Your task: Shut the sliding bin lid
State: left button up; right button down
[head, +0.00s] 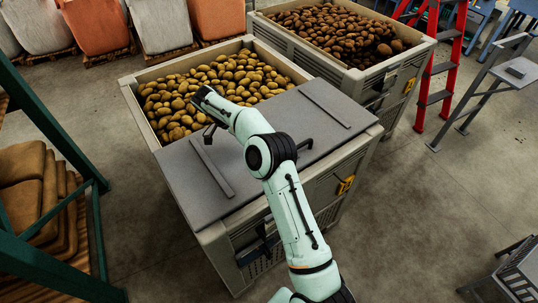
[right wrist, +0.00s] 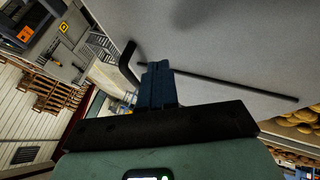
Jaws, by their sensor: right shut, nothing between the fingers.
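The flat grey lid (head: 185,172) lies on the near half of a beige bin (head: 133,100) in the head view; the far half is open, showing potatoes (head: 222,85). My right arm reaches across the lid and hides its middle. A dark bent handle (head: 305,144) stands on the lid beside my arm. In the right wrist view, my right gripper (right wrist: 157,68) is shut and empty close to the lid (right wrist: 220,40). A dark bent handle piece (right wrist: 128,63) is just left of the fingertips; contact is unclear. My left gripper is out of view.
A second open potato bin (head: 420,50) stands close behind on the right. A red stepladder (head: 455,70) is beside it. A green rack (head: 50,265) with sacks is at the left.

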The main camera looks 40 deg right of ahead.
jog(key=x, duration=0.5)
jog(key=shift+s+f, duration=0.1)
jog(key=shift+s, duration=1.85)
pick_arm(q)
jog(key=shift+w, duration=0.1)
pick_arm(e)
jog(key=s+b, duration=0.2)
jog(key=b, duration=0.1)
jog(key=shift+s+a+f, duration=0.2)
jog(key=shift+s+f, duration=0.15)
jog(key=shift+f, duration=0.05)
jog(key=s, duration=0.1)
jog(key=s+b, duration=0.2)
jog(key=shift+a+r, duration=0.25)
jog(key=shift+r, duration=0.05)
jog(key=shift+w, duration=0.25)
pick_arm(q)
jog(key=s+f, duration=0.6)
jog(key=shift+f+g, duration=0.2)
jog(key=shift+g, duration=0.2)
pick_arm(e)
jog(key=shift+s, duration=0.1)
